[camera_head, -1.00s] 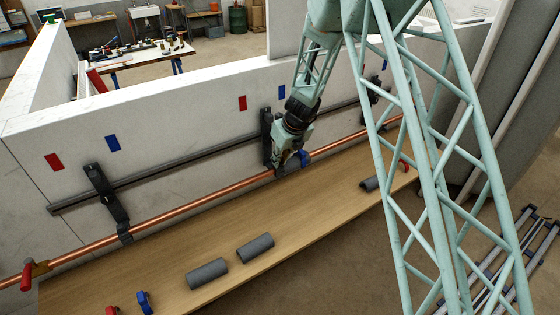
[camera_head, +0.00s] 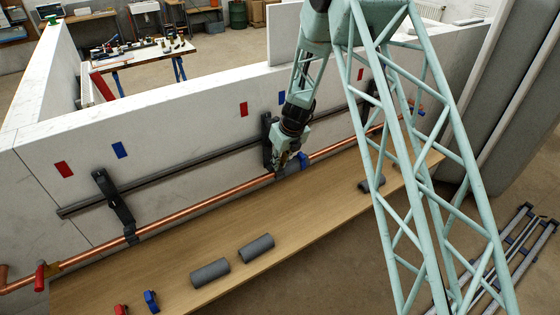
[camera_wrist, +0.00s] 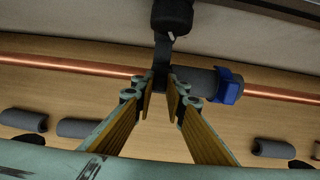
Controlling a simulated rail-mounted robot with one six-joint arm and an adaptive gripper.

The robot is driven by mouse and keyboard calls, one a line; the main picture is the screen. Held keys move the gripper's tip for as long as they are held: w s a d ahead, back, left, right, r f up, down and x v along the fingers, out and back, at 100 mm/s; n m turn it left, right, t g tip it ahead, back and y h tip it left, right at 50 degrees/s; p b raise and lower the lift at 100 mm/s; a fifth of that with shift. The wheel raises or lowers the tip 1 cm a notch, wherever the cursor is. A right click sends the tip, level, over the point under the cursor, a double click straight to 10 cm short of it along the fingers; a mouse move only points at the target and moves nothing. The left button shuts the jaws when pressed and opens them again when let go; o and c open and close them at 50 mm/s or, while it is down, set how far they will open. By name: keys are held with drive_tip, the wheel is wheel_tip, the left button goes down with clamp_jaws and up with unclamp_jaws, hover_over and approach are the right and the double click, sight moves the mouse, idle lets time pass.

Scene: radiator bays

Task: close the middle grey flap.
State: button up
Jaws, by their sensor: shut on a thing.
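The middle grey flap (camera_wrist: 162,52) hangs from a dark bracket at the top of the wrist view. It is a dark grey strap whose lower end reaches the copper pipe. My gripper (camera_wrist: 160,92) has its two fingers close together around a dark piece at the flap's lower end. In the head view, my gripper (camera_head: 280,170) is low at the middle bracket (camera_head: 267,138), at pipe height. The gripper and arm partly hide the flap there. Whether the flap is fully against the pipe I cannot tell.
The copper pipe (camera_head: 190,208) runs along the white wall. A grey sleeve (camera_wrist: 200,79) and blue valve (camera_wrist: 228,86) sit on it right of my gripper. A similar left bracket (camera_head: 115,203) reaches the pipe. Grey tubes (camera_head: 257,248) lie on the wooden shelf (camera_head: 175,250).

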drive_tip(key=shift+w+a+r+p, duration=0.1)
drive_tip(key=shift+w+a+p, duration=0.2)
drive_tip(key=shift+p, duration=0.9)
drive_tip(key=shift+a+g+h, duration=0.15)
drive_tip(key=shift+g+h, duration=0.25)
drive_tip(key=shift+g, duration=0.2)
drive_tip(key=shift+w+a+f+g+h, duration=0.15)
drive_tip(key=shift+w+f+g+h, duration=0.05)
drive_tip(key=shift+w+g+h, duration=0.25)
drive_tip(key=shift+s, duration=0.1)
drive_tip(key=o, duration=0.8)
drive_tip(key=shift+d, duration=0.2)
drive_tip(key=shift+o, duration=0.2)
drive_tip(key=shift+r, duration=0.15)
wheel_tip(320, 180, up, 12)
drive_tip(key=shift+s+d, duration=0.25)
drive_tip(key=shift+s, duration=0.15)
drive_tip(key=shift+f, duration=0.2)
